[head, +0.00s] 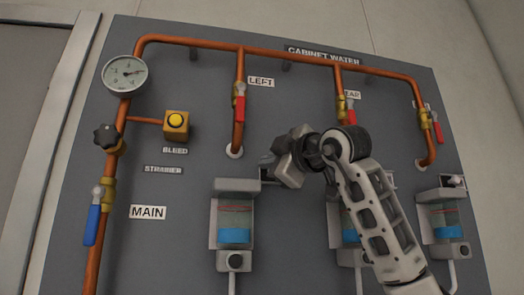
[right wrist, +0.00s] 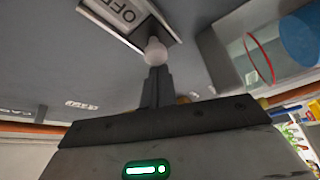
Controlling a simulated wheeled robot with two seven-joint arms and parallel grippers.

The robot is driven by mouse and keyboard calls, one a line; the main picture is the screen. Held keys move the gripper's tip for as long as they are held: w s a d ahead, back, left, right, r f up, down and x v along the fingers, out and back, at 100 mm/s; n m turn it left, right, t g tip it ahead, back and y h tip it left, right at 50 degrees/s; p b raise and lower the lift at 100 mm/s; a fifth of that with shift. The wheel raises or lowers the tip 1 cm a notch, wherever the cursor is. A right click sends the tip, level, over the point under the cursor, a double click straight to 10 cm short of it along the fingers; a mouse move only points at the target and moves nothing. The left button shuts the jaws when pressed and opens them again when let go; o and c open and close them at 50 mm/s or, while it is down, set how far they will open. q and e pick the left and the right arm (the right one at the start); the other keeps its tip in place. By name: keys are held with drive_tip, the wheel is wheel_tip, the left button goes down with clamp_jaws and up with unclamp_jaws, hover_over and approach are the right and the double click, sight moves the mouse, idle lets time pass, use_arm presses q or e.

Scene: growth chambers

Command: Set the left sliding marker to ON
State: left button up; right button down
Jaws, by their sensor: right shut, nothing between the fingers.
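The left sliding marker is a small plate beside the left reservoir, mostly hidden behind my right gripper (head: 268,168) in the head view. In the right wrist view its white plate reading OFF (right wrist: 122,12) and its pale round knob (right wrist: 156,50) show up close. My right gripper (right wrist: 155,75) is shut and empty. Its fingertips are at the knob, touching it or very near; I cannot tell which. My left gripper is not in view.
The left reservoir (head: 235,235) with blue water hangs just beside the marker. Two more reservoirs, the middle one partly behind my right arm, and another marker (head: 455,181) are to the right.

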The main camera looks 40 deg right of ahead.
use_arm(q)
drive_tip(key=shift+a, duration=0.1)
use_arm(e)
drive_tip(key=shift+f, duration=0.1)
drive_tip(key=shift+d, duration=0.1)
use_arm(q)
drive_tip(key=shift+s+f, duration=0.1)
use_arm(e)
drive_tip(key=d, duration=0.1)
drive_tip(key=s+d, duration=0.1)
drive_tip(key=d, duration=0.1)
drive_tip(key=s+d, duration=0.1)
drive_tip(key=shift+s+d, duration=0.15)
drive_tip(key=shift+s, duration=0.1)
